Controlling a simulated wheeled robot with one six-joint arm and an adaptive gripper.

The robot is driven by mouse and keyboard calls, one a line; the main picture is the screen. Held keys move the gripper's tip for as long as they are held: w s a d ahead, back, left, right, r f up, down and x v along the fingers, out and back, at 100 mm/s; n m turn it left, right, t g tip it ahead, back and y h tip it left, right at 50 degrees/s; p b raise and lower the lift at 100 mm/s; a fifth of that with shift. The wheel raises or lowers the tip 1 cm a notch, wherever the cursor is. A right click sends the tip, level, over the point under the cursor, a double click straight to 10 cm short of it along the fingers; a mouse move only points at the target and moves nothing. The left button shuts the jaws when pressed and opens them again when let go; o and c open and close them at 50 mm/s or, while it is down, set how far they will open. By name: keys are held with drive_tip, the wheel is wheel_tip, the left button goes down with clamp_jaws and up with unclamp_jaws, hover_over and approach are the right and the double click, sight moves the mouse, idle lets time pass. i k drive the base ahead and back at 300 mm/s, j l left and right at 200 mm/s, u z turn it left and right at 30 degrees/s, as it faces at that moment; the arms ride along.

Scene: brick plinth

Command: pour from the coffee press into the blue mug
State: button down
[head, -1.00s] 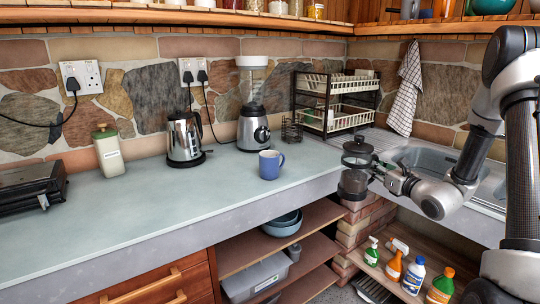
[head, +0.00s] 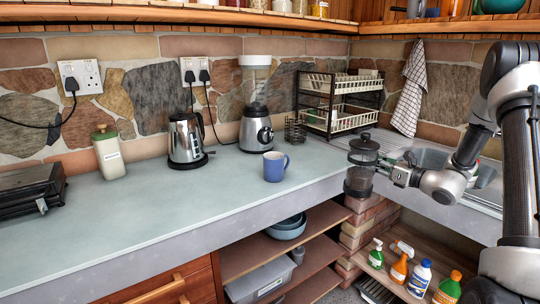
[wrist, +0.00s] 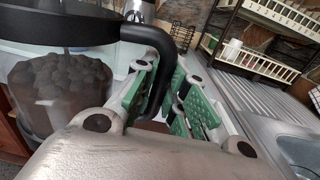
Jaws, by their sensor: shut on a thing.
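The coffee press (head: 360,166) is a glass jug with a black lid and dark coffee inside. It is upright, held in front of the counter's edge near the sink. My gripper (head: 388,172) is shut on its black handle. The wrist view shows the handle (wrist: 158,60) between my gripper's green-padded fingers (wrist: 165,100), with the jug (wrist: 60,80) at the left. The blue mug (head: 274,167) stands upright on the counter, left of the press and apart from it. The inside of the mug is hidden.
A steel kettle (head: 186,138), a blender (head: 256,125) and a green-lidded canister (head: 108,155) stand behind and left of the mug. A dish rack (head: 342,104) stands by the sink (head: 432,160). The counter (head: 150,215) left of the mug is clear.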

sight(274, 169)
drive_tip(key=i+j, duration=0.7)
drive_tip(key=j, duration=0.15)
